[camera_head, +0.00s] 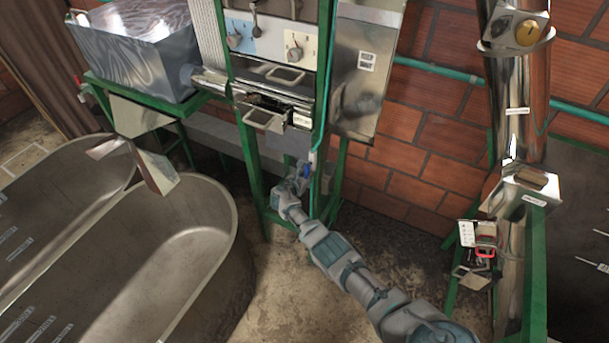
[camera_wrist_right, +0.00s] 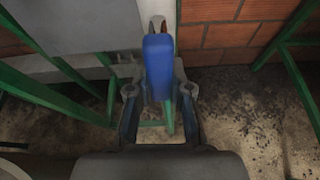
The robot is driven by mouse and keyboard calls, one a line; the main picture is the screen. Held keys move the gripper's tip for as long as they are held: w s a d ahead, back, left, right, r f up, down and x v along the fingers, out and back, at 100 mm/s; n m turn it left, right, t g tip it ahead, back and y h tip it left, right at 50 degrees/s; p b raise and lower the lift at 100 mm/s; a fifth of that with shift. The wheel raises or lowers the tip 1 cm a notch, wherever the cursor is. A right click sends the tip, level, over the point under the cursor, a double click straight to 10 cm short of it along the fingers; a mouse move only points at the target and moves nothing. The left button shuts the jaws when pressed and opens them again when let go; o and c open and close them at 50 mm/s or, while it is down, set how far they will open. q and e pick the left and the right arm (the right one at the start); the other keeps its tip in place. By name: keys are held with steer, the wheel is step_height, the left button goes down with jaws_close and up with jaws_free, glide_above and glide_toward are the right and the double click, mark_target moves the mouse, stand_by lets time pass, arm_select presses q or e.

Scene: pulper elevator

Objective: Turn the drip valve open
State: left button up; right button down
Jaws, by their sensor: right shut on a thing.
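The drip valve has a blue handle (camera_head: 307,170) and sits low on a thin pipe in front of the green machine frame. In the right wrist view the blue handle (camera_wrist_right: 158,68) stands upright in the middle, at the end of a pale pipe. My right gripper (camera_head: 298,176) reaches up to the valve from the lower right. In the right wrist view its two fingers (camera_wrist_right: 160,98) are on either side of the handle and shut on it. The handle hides part of the fingers' contact and the valve body behind it. My left gripper is not in view.
Large grey metal tanks (camera_head: 180,262) fill the lower left. A green-framed machine with a control panel (camera_head: 272,40) stands above the valve. A shiny steel column (camera_head: 518,100) stands at right. A brick wall (camera_head: 420,160) is behind. Bare floor shows around my right arm.

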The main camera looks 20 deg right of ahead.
steer(key=shift+a+f+n, duration=0.1)
steer(key=shift+a+n, duration=0.05)
steer(key=shift+n, duration=0.15)
steer(key=shift+s+d, duration=0.15)
steer(key=shift+d, duration=0.1)
steer(key=c, duration=1)
jaws_free()
steer(key=shift+c, duration=0.2)
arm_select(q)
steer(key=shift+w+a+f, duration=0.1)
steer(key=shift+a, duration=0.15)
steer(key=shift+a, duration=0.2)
arm_select(e)
steer(key=shift+s+a+r, duration=0.2)
steer(key=shift+a+r, duration=0.1)
steer(key=shift+a, duration=0.3)
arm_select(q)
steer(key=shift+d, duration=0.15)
arm_select(e)
steer(key=v, duration=1)
steer(key=shift+a, duration=0.25)
